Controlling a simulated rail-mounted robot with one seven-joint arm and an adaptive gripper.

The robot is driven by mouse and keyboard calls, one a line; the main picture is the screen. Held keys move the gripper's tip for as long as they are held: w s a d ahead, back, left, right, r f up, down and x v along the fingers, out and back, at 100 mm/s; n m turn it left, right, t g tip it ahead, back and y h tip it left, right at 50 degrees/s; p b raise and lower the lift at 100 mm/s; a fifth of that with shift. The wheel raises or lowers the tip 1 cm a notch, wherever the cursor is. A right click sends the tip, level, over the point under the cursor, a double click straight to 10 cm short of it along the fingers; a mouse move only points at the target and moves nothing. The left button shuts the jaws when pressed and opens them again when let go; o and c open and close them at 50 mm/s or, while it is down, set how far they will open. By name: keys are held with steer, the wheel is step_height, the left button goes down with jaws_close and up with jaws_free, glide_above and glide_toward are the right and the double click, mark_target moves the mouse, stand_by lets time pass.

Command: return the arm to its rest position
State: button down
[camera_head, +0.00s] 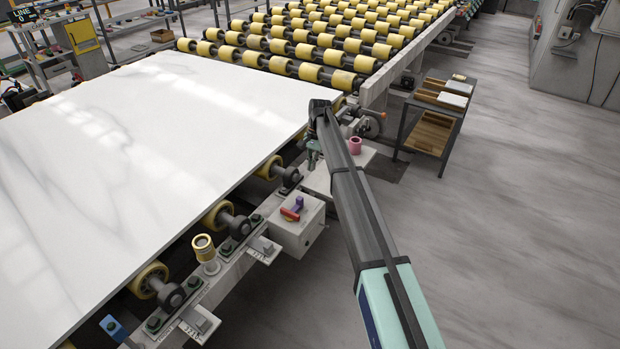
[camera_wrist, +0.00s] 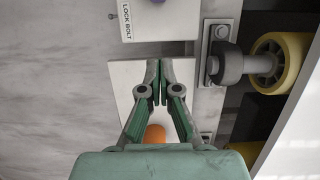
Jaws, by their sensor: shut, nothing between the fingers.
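My gripper (camera_head: 313,160) hangs at the end of my arm, above a small light shelf (camera_head: 345,178) beside the slab's right edge. In the wrist view my gripper (camera_wrist: 161,68) shows its green fingers together, with nothing held between the tips. My arm reaches from the bottom right of the head view up to the slab's edge. The fingertips are partly hidden behind the arm and small in the head view.
A white stone slab (camera_head: 150,150) lies left on yellow rollers (camera_head: 155,275). A pink cylinder (camera_head: 355,145) stands on the shelf. A box with a red and purple handle (camera_head: 297,208) sits nearby. A cart (camera_head: 435,118) stands right; the floor (camera_head: 520,230) there is clear.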

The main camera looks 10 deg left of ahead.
steer(key=shift+w+d+r, duration=0.1)
steer(key=shift+w+r, duration=0.05)
steer(key=shift+r, duration=0.4)
steer(key=s+d+f+n, duration=0.2)
steer(key=s+d+f, duration=0.4)
steer(key=s+f, duration=0.4)
steer(key=s+d+f+n+h, duration=0.15)
steer(key=s+d+f, duration=0.35)
steer(key=s+f, duration=0.5)
steer(key=s+d+f+n+y, duration=0.15)
steer(key=s+d+f, duration=0.5)
steer(key=s, duration=0.65)
steer(key=s+d+f+g, duration=0.1)
steer(key=s+d+f, duration=0.1)
steer(key=s, duration=1.1)
steer(key=s+d+f+g, duration=0.1)
steer(key=s+d+f, duration=0.2)
steer(key=s, duration=1)
steer(key=s+d+f+g+h, duration=0.1)
steer(key=s+d, duration=0.3)
steer(key=s, duration=0.9)
steer(key=shift+s+d+f+g, duration=0.25)
steer(key=shift+f+g, duration=0.35)
steer(key=shift+f, duration=0.2)
